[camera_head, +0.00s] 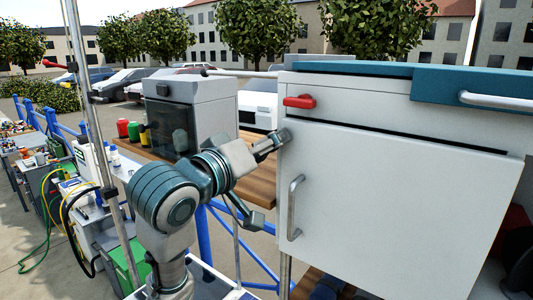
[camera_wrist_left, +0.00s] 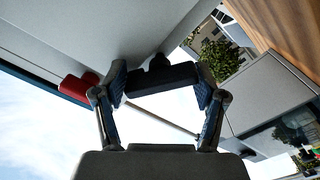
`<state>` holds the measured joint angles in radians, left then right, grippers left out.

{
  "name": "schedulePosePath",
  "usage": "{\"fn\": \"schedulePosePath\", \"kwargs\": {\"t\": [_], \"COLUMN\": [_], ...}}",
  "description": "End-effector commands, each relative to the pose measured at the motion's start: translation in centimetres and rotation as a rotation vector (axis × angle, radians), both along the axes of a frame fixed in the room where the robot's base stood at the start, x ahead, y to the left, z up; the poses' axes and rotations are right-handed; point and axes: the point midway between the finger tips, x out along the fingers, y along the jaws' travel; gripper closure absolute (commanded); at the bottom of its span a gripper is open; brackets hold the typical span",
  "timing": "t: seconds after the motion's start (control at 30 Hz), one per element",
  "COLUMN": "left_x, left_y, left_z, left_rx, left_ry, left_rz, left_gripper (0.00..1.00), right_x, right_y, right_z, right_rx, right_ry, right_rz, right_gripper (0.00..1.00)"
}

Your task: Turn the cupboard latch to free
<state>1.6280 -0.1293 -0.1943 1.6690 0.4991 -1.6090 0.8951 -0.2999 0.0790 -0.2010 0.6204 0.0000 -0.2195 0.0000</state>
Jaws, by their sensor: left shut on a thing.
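The cupboard (camera_head: 390,200) is a light grey unit with a large front door and a vertical metal handle (camera_head: 292,207). My left gripper (camera_head: 270,143) is at the door's upper left edge, below a red handle (camera_head: 299,101). In the left wrist view, my left gripper (camera_wrist_left: 162,80) is shut on a dark bar with a round knob (camera_wrist_left: 158,62) against the pale cupboard surface. This dark bar looks like the latch; in the head view the gripper mostly hides it. The red handle also shows in the wrist view (camera_wrist_left: 78,88), apart from the fingers. My right gripper is not in view.
A grey box with a dark window (camera_head: 190,113) stands on a wooden counter (camera_head: 258,180) left of the cupboard. Red, green and yellow containers (camera_head: 133,130) are beside it. Blue rails (camera_head: 205,235) run below. A teal top (camera_head: 350,68) overhangs the cupboard.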

Motion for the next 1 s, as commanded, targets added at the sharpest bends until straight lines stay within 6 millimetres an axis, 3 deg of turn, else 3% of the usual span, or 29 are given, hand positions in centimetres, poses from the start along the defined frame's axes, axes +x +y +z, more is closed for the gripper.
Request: {"fn": "schedulePosePath", "kwargs": {"t": [0.6, 1.0], "left_x": [0.1, 0.1], "left_y": [0.1, 0.2], "left_z": [-0.2, -0.4], "left_rx": [-0.471, -0.69], "left_ry": [0.34, 0.504], "left_rz": [-0.001, 0.0], "left_gripper": [0.64, 0.63], "right_x": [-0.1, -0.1], "right_y": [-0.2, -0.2], "right_z": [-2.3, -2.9], "right_rx": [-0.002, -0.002], "right_ry": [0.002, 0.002], "right_rz": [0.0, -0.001], "right_gripper": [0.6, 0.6]}}
